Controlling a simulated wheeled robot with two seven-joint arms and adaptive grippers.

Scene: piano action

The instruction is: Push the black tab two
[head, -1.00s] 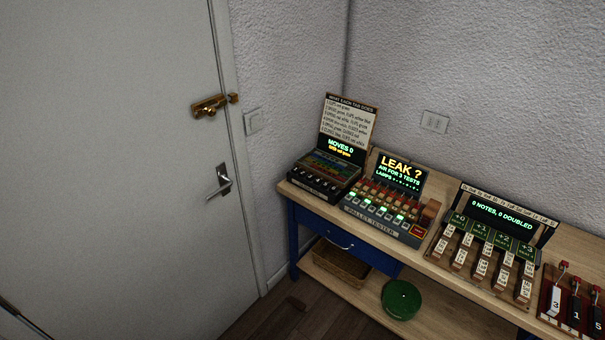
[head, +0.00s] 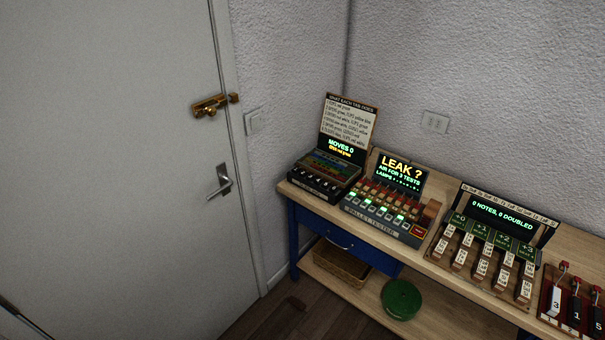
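A dark device with a row of small black tabs (head: 318,186) along its front stands at the left end of the wooden bench. Its upright card lists what each tab does, and a lit display (head: 341,147) reads MOVES 0. A panel of coloured strips (head: 332,166) lies behind the tabs. The tabs are too small here to tell which one is numbered two. Neither of my grippers is in view.
Right of it stand a pallet tester (head: 385,205), a device with labelled keys (head: 485,245) and a red-based device with numbered levers (head: 570,305). A wicker basket (head: 341,262) and a green round object (head: 402,299) sit on the lower shelf. A white door (head: 110,150) fills the left.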

